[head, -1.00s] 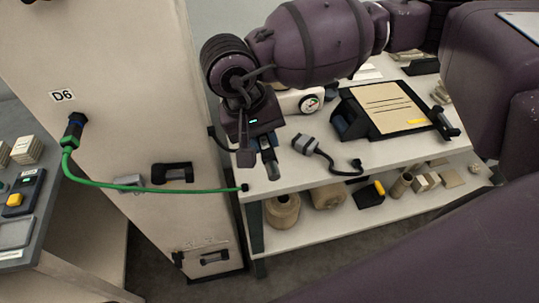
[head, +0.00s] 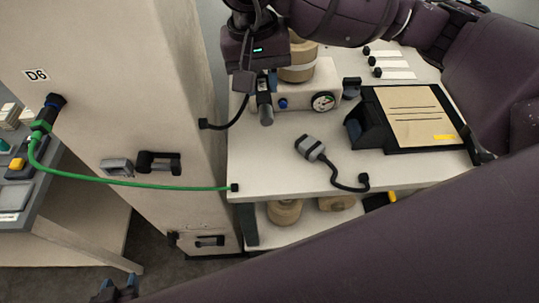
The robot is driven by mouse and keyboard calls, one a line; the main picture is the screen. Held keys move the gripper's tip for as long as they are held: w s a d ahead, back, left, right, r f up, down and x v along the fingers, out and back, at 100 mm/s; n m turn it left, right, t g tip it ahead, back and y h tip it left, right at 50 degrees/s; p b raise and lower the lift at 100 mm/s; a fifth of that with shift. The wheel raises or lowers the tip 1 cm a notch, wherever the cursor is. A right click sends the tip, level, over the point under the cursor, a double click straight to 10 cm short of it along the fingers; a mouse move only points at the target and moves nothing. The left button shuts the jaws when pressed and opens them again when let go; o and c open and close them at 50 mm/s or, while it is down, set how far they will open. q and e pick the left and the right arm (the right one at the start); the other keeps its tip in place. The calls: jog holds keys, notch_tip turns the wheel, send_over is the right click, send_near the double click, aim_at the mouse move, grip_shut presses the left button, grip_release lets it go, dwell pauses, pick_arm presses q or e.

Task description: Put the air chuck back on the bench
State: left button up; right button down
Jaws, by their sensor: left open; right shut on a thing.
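The air chuck (head: 266,113) appears to be the dark piece with a grey cylindrical end, hanging below my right gripper (head: 264,84). My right gripper is at the upper middle of the head view, shut on it. The chuck is just left of the gauge box, over the back left part of the bench (head: 275,172). I cannot tell whether its lower end touches the bench top. A black hose (head: 240,114) runs from near it to a fitting by the cabinet. My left gripper (head: 118,291) is open and empty at the bottom left, partly cut off, away from the bench.
A gauge box (head: 296,97) and a dark holder with a brown board (head: 410,115) stand on the bench. A grey connector (head: 311,148) with a black cord lies at the middle. A green hose (head: 130,183) spans from cabinet (head: 150,80) to bench corner. The front left top is clear.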

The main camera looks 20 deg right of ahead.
jog(key=shift+w+d+y, duration=0.15)
jog(key=shift+d+y, duration=0.15)
jog(key=shift+d, duration=0.05)
jog(key=shift+f, duration=0.1)
jog(key=shift+a+f+y, duration=0.1)
jog(key=shift+f+y, duration=0.2)
jog(key=shift+f, duration=0.05)
send_over(265, 156)
notch_tip(265, 156, down, 14)
jog(key=shift+f, duration=0.15)
jog(key=shift+f+b, duration=0.35)
jog(key=shift+f, duration=2.05)
jog(key=shift+f, duration=0.2)
jog(key=c, duration=1)
grip_release()
jog(key=shift+o, duration=0.4)
